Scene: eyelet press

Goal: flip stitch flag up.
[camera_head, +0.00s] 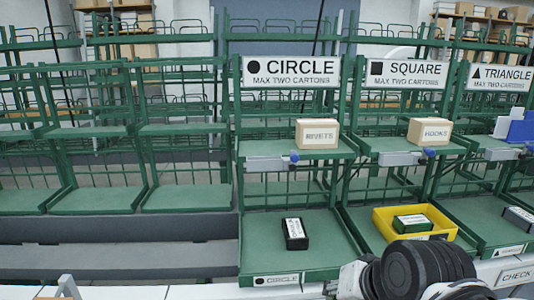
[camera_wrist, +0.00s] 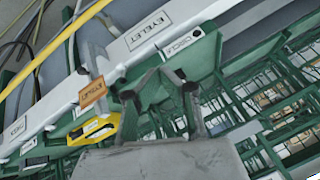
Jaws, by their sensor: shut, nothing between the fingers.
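No flag that reads STITCH can be made out in either view. In the wrist view an orange flag (camera_wrist: 92,93), lettered what looks like EYELET, stands out on a grey stem by the white rail. A white rail label (camera_wrist: 150,30) reads EYELET. My gripper (camera_wrist: 160,88) shows in the wrist view, its dark fingers in front of the rail and green shelf edge. It is shut and empty, to the right of the orange flag and apart from it. In the head view my arm covers the lower right, and the fingers are not visible there.
Green racks carry CIRCLE (camera_head: 290,71), SQUARE (camera_head: 405,73) and TRIANGLE (camera_head: 502,77) signs. Cartons RIVETS (camera_head: 317,134) and HOOKS (camera_head: 430,132) stand on upper shelves. A black box (camera_head: 295,234) and a yellow tray (camera_head: 449,229) are below. The left shelves are empty.

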